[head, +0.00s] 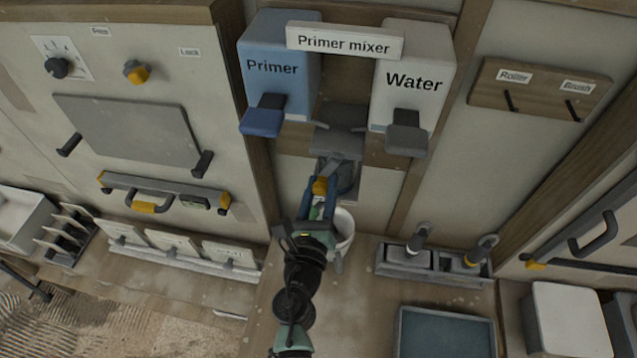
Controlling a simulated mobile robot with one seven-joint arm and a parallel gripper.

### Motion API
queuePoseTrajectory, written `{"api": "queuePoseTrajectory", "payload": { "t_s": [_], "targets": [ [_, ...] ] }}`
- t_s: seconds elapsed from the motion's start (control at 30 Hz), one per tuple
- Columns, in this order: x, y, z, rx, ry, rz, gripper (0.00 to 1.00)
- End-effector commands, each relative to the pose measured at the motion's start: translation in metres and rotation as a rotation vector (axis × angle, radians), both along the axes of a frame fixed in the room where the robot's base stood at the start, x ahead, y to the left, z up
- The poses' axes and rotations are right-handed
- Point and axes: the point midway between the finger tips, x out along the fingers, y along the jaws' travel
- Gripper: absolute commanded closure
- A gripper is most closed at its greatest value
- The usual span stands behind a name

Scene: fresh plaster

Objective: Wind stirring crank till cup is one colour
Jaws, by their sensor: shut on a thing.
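The primer mixer hangs on the wall, with a blue Primer dispenser (278,75) at left and a white Water dispenser (413,75) at right. Between them is a dark grey mixer head (341,138) with a grey crank arm below it. A white cup (344,226) stands below the mixer, partly hidden behind my gripper. Its contents cannot be seen, so I cannot tell their colour.
A blue-grey tray (445,335) lies at the front right. A roller and brush board (540,90) hangs at right. A panel with a handle bar (165,192) is at left.

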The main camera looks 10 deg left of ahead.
Motion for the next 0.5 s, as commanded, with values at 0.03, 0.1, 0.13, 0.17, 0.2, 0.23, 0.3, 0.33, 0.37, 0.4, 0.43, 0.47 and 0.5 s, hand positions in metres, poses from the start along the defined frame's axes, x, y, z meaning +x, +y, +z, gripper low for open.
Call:
{"api": "queuePoseTrajectory", "payload": {
  "t_s": [0.03,0.1,0.13,0.17,0.2,0.23,0.3,0.33,0.37,0.4,0.43,0.47,0.5],
  "targets": [
    [0.0017,0.0045,0.007,-0.021,-0.012,0.012,1.0],
    [0.0016,0.0038,0.0064,-0.042,-0.012,0.012,1.0],
    [0.0016,0.0035,0.0063,-0.05,-0.012,0.012,1.0],
    [0.0016,0.0033,0.0061,-0.057,-0.012,0.012,1.0],
    [0.0016,0.0031,0.006,-0.065,-0.012,0.012,1.0],
    [0.0016,0.003,0.0058,-0.07,-0.012,0.012,1.0],
    [0.0015,0.0029,0.0056,-0.077,-0.012,0.013,1.0],
    [0.0015,0.0029,0.0055,-0.079,-0.012,0.013,1.0],
    [0.0015,0.0029,0.0055,-0.081,-0.013,0.014,1.0],
    [0.0015,0.003,0.0054,-0.082,-0.013,0.014,1.0],
    [0.0015,0.003,0.0054,-0.083,-0.013,0.014,1.0],
    [0.0014,0.0031,0.0054,-0.083,-0.013,0.014,1.0],
    [0.0014,0.0033,0.0054,-0.083,-0.013,0.014,1.0]
  ]
}}
